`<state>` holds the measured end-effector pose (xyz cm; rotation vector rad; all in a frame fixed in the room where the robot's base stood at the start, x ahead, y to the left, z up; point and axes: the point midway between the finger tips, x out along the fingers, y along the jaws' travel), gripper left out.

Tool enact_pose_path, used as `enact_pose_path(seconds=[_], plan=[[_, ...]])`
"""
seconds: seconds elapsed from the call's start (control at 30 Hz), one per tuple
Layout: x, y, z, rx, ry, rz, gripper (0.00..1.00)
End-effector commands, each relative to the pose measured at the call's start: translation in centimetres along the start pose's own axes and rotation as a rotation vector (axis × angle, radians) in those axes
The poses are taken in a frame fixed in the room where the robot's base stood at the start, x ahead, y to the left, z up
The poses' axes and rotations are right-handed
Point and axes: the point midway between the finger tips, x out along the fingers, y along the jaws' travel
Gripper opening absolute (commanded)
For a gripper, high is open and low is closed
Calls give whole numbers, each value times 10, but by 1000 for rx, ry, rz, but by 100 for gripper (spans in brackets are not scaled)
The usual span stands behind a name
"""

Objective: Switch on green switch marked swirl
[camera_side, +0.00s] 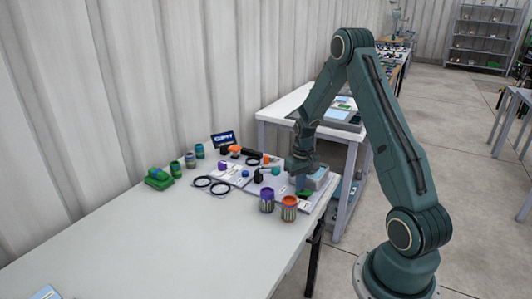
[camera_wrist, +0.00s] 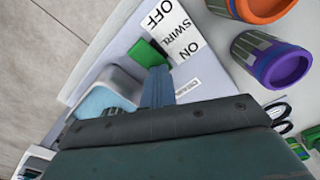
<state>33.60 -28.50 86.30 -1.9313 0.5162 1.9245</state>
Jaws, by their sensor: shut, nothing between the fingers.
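The green switch (camera_wrist: 148,52) sits on a light panel (camera_wrist: 118,48) in the wrist view. Beside it is a white label (camera_wrist: 177,32) reading OFF, SWIRL and ON. My gripper (camera_wrist: 158,72) is shut and empty, with its blue-grey fingertips right at the edge of the green switch, on the ON side. I cannot tell if they touch it. In the side view the green switch (camera_side: 305,193) shows low at the panel's near end, just below my gripper (camera_side: 301,188), which points down. Part of the switch is hidden by the fingers in the wrist view.
A purple container (camera_side: 267,204) and an orange container (camera_side: 289,211) stand close to the switch. A grey box with a blue top (camera_wrist: 105,103) is on the other side. Black rings (camera_side: 211,185) and a green object (camera_side: 159,179) lie farther left. The front of the table (camera_side: 170,245) is mostly clear.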

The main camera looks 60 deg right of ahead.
Motion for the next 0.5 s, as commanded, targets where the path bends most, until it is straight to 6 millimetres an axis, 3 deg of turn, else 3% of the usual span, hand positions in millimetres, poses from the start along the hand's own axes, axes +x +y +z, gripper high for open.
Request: enact_pose_path(seconds=[0.5], plan=[[-20,0,1,1,-3,0,0]])
